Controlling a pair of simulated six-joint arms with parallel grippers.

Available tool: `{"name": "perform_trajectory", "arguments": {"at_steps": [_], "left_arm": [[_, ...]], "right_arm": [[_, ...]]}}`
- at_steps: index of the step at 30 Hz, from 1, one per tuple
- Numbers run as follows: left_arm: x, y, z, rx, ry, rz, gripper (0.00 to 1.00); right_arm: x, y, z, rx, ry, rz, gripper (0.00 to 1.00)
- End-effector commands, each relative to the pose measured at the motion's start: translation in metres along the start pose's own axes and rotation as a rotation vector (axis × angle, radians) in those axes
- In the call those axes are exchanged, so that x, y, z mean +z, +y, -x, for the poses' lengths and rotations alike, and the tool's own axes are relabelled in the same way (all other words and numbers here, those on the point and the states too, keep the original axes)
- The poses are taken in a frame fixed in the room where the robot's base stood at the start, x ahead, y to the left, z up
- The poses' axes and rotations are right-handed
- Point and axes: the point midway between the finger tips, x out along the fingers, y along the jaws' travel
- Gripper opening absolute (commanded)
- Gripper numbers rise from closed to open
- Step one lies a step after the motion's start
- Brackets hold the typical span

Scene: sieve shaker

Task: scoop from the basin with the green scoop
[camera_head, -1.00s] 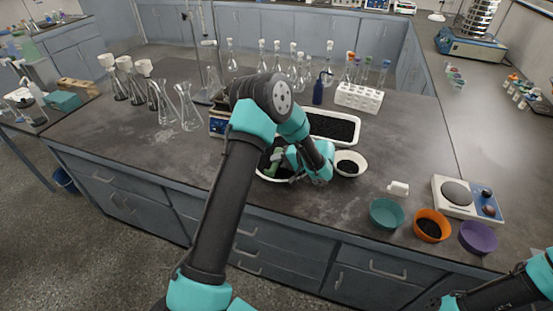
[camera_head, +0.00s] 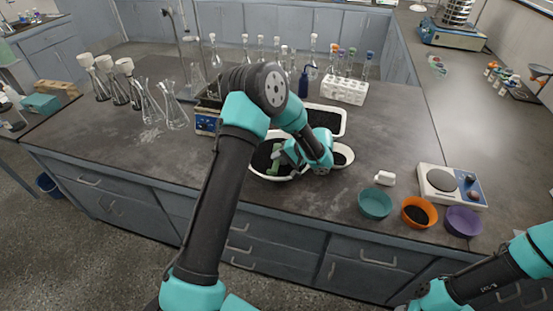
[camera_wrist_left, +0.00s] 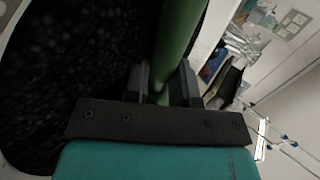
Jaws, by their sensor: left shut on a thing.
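The white basin (camera_head: 256,168) with black granular material stands on the bench near its front edge, partly hidden by my left arm. My left gripper (camera_head: 284,155) is over the basin. In the left wrist view my left gripper (camera_wrist_left: 163,90) is shut on the green scoop (camera_wrist_left: 178,35), whose handle runs up between the fingers. The green scoop (camera_head: 275,163) also shows in the head view against the black material. The black material (camera_wrist_left: 70,70) fills the left of the wrist view. Whether the scoop holds any of it is hidden. My right gripper is out of view.
A white bowl (camera_head: 349,155) and a white tray of black material (camera_head: 325,119) are beside and behind the basin. Teal (camera_head: 375,204), orange (camera_head: 419,212) and purple (camera_head: 463,221) bowls stand at the right front. Flasks (camera_head: 175,112) stand left.

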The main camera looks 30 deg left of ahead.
Motion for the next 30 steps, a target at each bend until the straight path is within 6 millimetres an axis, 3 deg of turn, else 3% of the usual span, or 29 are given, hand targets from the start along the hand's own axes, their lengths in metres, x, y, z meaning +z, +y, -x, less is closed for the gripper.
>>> {"name": "perform_trajectory", "arguments": {"at_steps": [18, 30], "left_arm": [[-0.001, -0.004, 0.004, 0.460, 0.001, 0.016, 0.00], [0.000, -0.018, 0.003, 0.336, 0.001, 0.010, 0.00]], "right_arm": [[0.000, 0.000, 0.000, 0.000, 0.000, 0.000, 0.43], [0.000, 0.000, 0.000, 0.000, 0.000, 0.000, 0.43]]}}
